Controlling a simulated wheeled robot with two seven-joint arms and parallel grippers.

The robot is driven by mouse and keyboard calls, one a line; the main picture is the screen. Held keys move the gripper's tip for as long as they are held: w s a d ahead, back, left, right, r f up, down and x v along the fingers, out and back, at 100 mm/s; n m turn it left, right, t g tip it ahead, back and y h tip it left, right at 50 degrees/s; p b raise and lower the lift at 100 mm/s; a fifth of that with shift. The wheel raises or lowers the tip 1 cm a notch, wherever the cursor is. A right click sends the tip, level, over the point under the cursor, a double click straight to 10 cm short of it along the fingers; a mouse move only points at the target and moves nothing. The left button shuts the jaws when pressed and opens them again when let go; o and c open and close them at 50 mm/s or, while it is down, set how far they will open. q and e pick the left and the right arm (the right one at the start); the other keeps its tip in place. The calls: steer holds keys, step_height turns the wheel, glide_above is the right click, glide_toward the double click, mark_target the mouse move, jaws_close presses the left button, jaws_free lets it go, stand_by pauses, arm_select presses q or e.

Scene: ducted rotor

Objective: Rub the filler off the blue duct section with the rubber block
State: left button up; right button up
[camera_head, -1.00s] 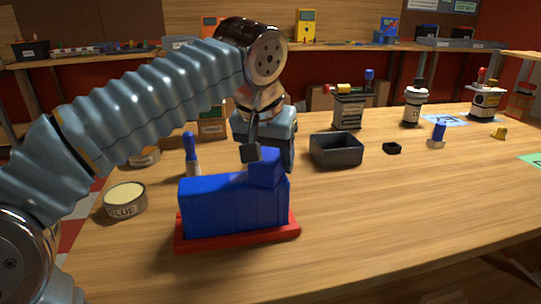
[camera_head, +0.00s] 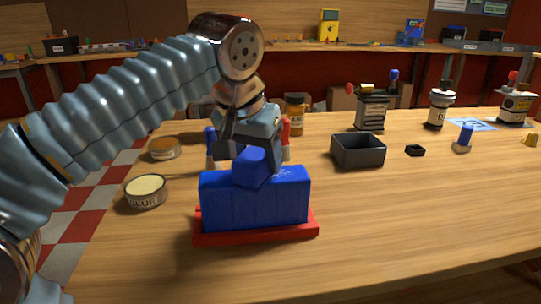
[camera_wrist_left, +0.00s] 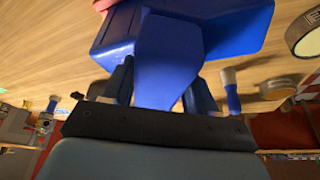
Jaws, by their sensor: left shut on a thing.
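The blue duct section (camera_head: 282,205) sits on a red base (camera_head: 255,236) at the front of the table. A few faint pale marks, possibly filler, show near the right of its top. My left gripper (camera_head: 247,148) is shut on a blue block (camera_head: 250,168), which I take for the rubber block. The block is tilted and sits at the middle of the duct's top; contact is hard to confirm. In the left wrist view the block (camera_wrist_left: 168,58) is between the fingers, with the duct section (camera_wrist_left: 235,22) behind it. My right gripper is not in view.
A glue tin (camera_head: 146,190) stands left of the duct section, with an orange-topped tin (camera_head: 164,149) behind it. A blue-capped tube (camera_head: 211,146) and a red-capped one (camera_head: 286,139) stand behind. An empty dark bin (camera_head: 358,152) is at the right. The front right table is clear.

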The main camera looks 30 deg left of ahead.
mark_target(294, 169)
arm_select(q)
steer(key=shift+s+a, duration=0.3)
steer(key=shift+a+r+p, duration=0.15)
steer(key=shift+p, duration=0.15)
steer(key=shift+w+d+p, duration=0.25)
steer(key=shift+w+d, duration=0.3)
steer(key=shift+d, duration=0.2)
steer(key=shift+w+d+p, duration=0.25)
steer(key=shift+w+d, duration=0.25)
steer(key=shift+d, duration=0.25)
steer(key=shift+w+d+p, duration=0.35)
steer(key=shift+w+d, duration=0.15)
steer(key=shift+d, duration=0.15)
steer(key=shift+w+d+f, duration=0.3)
steer(key=shift+w+d, duration=0.25)
steer(key=shift+d, duration=0.25)
steer(key=shift+r, duration=3.1)
steer(key=shift+r, duration=1.5)
